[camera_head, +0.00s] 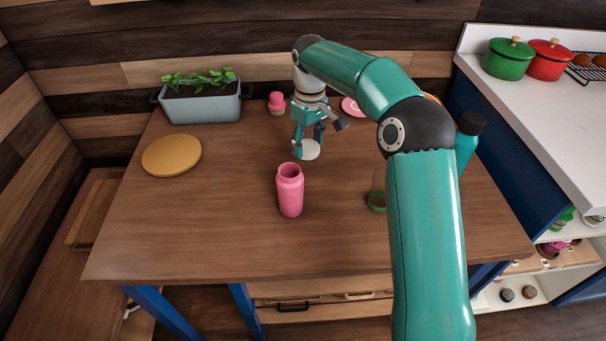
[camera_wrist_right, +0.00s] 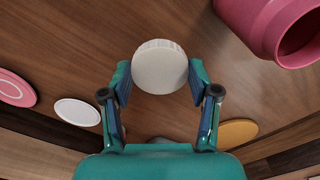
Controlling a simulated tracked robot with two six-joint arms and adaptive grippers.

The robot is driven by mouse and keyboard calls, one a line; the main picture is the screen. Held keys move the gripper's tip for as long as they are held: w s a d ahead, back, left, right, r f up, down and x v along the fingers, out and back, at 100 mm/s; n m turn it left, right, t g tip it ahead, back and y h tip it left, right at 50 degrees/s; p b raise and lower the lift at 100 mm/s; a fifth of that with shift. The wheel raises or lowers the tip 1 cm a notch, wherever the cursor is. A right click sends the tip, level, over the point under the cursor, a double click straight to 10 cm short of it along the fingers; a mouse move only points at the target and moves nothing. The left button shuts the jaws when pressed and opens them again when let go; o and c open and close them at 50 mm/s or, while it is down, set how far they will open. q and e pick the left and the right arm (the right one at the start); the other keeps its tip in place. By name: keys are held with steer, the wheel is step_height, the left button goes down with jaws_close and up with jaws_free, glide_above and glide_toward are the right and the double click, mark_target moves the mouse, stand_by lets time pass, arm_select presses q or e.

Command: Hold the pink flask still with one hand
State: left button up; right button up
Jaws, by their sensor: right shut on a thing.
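The pink flask (camera_head: 290,192) stands upright and open-mouthed on the wooden table, near its middle. Part of it shows at the top right of the right wrist view (camera_wrist_right: 262,22). My right gripper (camera_head: 309,141) is just behind the flask, apart from it, pointing down. It is shut on a white round lid-like piece (camera_head: 309,151), which sits between the fingertips in the right wrist view (camera_wrist_right: 160,68). I cannot tell whether that piece touches the table. My left gripper is in neither view, and nothing grips the flask.
A planter (camera_head: 203,106), a pink stopper-like piece (camera_head: 277,105) and a pink plate (camera_head: 350,105) stand at the back. A tan round mat (camera_head: 171,156) lies left. A teal bottle (camera_head: 467,143) and green-based glass (camera_head: 377,195) are right. The front left is clear.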

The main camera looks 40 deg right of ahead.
mark_target(308, 147)
step_height(308, 147, down, 9)
steer(key=shift+r+b, duration=0.1)
steer(key=shift+b, duration=0.35)
steer(key=o, duration=1.3)
step_height(308, 147, up, 12)
steer(key=shift+s+p, duration=0.1)
steer(key=shift+p, duration=0.9)
